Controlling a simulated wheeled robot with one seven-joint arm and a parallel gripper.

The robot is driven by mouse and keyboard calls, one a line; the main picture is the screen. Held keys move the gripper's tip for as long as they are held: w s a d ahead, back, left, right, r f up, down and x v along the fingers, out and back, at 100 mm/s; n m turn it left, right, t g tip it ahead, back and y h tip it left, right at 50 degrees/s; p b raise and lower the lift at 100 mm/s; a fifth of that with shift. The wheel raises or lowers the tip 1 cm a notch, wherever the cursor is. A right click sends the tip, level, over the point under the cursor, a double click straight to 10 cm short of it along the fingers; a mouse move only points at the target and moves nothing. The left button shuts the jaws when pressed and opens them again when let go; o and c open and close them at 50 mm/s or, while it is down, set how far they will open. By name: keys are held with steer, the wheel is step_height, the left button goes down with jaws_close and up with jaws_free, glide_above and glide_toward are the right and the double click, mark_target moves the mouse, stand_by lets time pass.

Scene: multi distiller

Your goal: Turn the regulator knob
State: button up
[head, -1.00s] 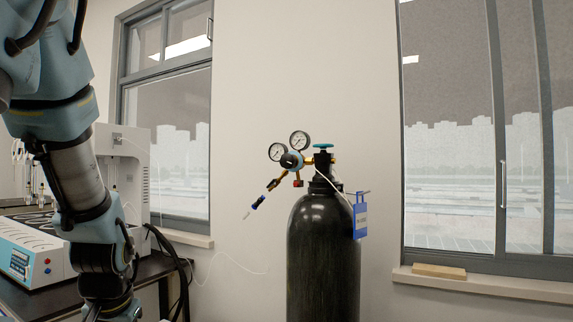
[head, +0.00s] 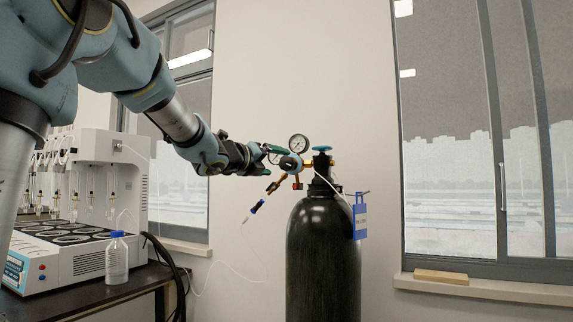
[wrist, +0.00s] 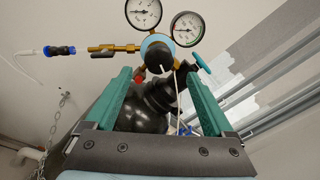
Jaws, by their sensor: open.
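In the wrist view the knob (wrist: 157,56) sits below two round gauges, ahead of and between my green fingertips. The regulator is fixed to a black gas cylinder (head: 322,245) with a teal valve handwheel (head: 322,149) on top. My gripper (head: 272,160) points right at the regulator, just left of the knob. In the wrist view my gripper (wrist: 158,72) is open, its fingers spread on both sides of the knob. Whether they touch it is unclear.
A blue tag (head: 360,220) hangs at the cylinder's right. A hose fitting (head: 254,208) sticks out below the regulator. At left a bench holds a white distiller (head: 100,262) and a clear bottle (head: 117,260). A chain (wrist: 58,115) hangs by the wall.

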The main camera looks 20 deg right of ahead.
mark_target(286, 164)
steer(key=p+x, duration=0.1)
steer(key=x, duration=0.6)
steer(key=shift+w, duration=0.15)
steer(key=shift+c, duration=0.3)
steer(key=c, duration=1.3)
